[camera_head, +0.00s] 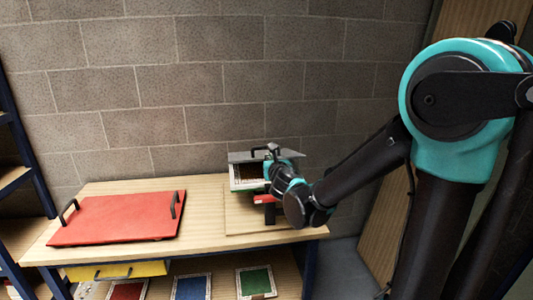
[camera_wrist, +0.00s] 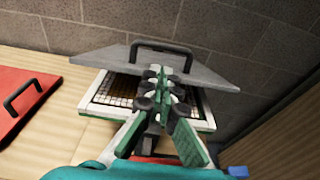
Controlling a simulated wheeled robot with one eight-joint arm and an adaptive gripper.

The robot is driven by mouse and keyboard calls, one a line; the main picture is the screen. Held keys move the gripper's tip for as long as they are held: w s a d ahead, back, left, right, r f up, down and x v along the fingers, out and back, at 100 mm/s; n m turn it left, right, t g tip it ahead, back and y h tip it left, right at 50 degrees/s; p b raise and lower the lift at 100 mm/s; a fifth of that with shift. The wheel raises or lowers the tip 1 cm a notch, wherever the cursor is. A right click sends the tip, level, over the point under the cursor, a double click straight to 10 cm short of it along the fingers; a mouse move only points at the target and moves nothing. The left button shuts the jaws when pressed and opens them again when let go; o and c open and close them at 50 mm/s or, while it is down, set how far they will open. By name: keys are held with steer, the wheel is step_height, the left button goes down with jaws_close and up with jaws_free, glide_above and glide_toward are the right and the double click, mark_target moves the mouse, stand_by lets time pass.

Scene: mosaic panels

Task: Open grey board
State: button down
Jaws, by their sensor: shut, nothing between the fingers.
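The grey board (camera_wrist: 110,62) is a flat lid with a black handle (camera_wrist: 160,47) along its far side. In the wrist view it lies over the back of a white-framed mosaic panel (camera_wrist: 88,105), whose front part shows uncovered. In the head view the grey board (camera_head: 240,157) sits raised above the white frame (camera_head: 233,183), with a dark gap between them. My gripper (camera_wrist: 160,72) is shut and empty, with its fingertips over the board just in front of the handle. In the head view my gripper (camera_head: 272,150) partly hides the board's right side. Contact cannot be told.
A red board (camera_head: 115,218) with two black handles lies at the left of the wooden table (camera_head: 215,245). A yellow drawer (camera_head: 115,271) and several coloured mosaic panels are below the tabletop. A block wall (camera_head: 190,90) stands close behind the grey board.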

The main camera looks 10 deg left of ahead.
steer(key=x, duration=1)
